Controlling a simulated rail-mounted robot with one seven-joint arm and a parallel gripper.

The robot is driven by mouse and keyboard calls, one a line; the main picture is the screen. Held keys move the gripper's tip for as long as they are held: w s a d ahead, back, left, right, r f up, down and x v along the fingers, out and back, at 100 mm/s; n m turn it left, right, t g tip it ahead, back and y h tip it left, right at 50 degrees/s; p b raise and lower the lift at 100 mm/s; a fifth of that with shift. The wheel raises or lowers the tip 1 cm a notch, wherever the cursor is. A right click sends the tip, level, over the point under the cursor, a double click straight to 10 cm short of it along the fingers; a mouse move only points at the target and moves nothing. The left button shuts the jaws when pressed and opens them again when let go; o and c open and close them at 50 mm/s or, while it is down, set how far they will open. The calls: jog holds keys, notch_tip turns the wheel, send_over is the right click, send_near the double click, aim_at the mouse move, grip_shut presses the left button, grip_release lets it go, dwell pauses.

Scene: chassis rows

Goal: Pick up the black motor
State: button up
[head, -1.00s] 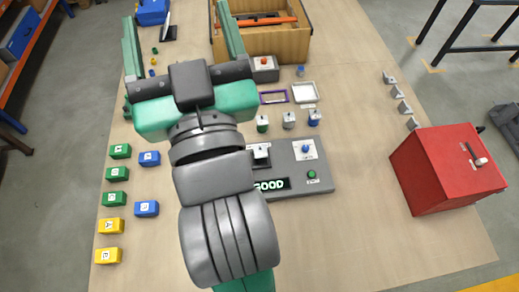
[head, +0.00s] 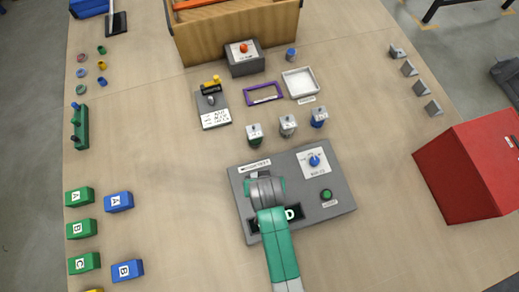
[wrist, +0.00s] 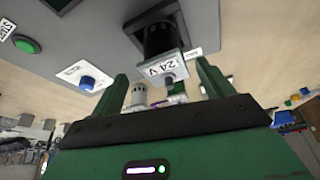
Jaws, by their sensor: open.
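The black motor (wrist: 160,35) stands in the grey panel in the wrist view, with a white 24 V label on it. In the head view my arm covers that part of the panel (head: 335,160), so the motor is hidden there. My gripper (wrist: 163,85) is open, its two green fingers pointing toward the panel. The motor's labelled end shows between the fingers in the picture, with gaps on both sides. I cannot tell whether the fingertips reach around it in depth.
The panel also has a blue knob (head: 314,160) and a green button (head: 327,195). Motors in green (head: 254,140), grey (head: 288,130) and blue (head: 319,121) stand behind it. A red box (head: 470,170) is at right; lettered blocks (head: 80,196) are at left.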

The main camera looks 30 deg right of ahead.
jog(key=x, duration=0.4)
jog(key=b+x, duration=0.1)
jog(key=x, duration=0.1)
jog(key=shift+w+a+f, duration=0.2)
jog(key=shift+w+f, duration=0.05)
jog(key=shift+c, duration=0.2)
jog(key=shift+r, duration=0.1)
grip_shut()
